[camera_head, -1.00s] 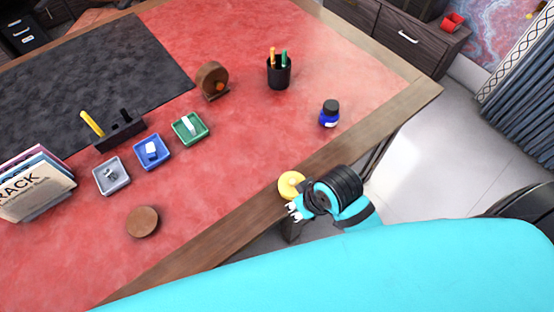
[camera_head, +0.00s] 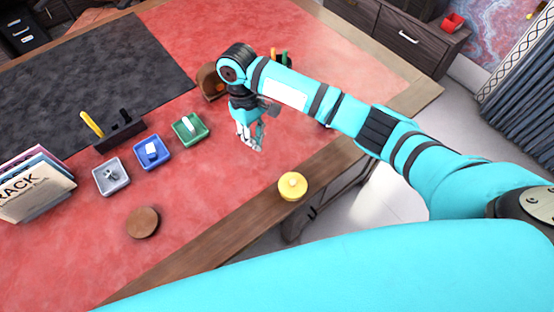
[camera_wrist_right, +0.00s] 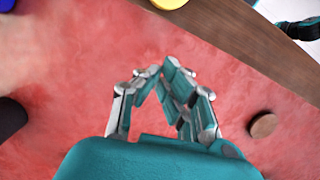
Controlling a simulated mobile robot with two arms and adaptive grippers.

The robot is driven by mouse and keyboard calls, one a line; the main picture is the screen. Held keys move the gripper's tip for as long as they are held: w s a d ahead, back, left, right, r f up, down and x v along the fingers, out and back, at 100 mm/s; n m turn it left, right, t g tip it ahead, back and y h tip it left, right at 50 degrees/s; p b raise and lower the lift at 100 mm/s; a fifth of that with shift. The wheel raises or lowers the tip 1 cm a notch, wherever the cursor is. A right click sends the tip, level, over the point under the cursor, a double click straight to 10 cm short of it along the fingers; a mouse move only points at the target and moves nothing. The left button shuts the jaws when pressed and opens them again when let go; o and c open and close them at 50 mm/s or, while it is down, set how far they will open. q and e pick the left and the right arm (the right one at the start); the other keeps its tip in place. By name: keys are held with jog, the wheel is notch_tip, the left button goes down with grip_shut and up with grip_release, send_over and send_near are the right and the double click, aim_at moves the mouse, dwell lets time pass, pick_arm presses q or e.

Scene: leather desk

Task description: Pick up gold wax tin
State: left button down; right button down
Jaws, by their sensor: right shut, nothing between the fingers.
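The gold wax tin (camera_head: 293,187) is a round yellow tin with a small knob on top. It sits on the wooden front edge of the desk in the head view. Part of it shows at the top edge of the right wrist view (camera_wrist_right: 168,2). My right gripper (camera_head: 254,146) hangs over the red leather, up and left of the tin and apart from it. Its fingers (camera_wrist_right: 165,72) are shut and empty in the right wrist view. My left gripper is not in view.
Grey (camera_head: 112,177), blue (camera_head: 152,152) and green (camera_head: 190,128) trays stand left of the gripper. A brown disc (camera_head: 143,222) lies on the leather. A tape dispenser (camera_head: 211,82) is partly behind my arm, which also hides most of the pen cup and ink bottle. Red leather around the gripper is clear.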

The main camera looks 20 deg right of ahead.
jog(key=shift+m+h, duration=0.3)
jog(key=d+f, duration=0.1)
jog(key=f, duration=0.1)
jog(key=d+f+p, duration=0.1)
jog(key=f, duration=0.2)
jog(key=d+f, duration=0.1)
jog(key=f, duration=0.1)
jog(key=shift+s+f+p, duration=0.15)
jog(key=shift+f+p, duration=0.1)
jog(key=shift+p, duration=0.15)
jog(key=s+p, duration=0.1)
jog(key=s+d+p, duration=0.1)
jog(key=s, duration=0.1)
jog(key=shift+d+r, duration=0.15)
jog(key=shift+s+d, duration=0.2)
jog(key=shift+s, duration=0.1)
jog(key=shift+a, duration=0.1)
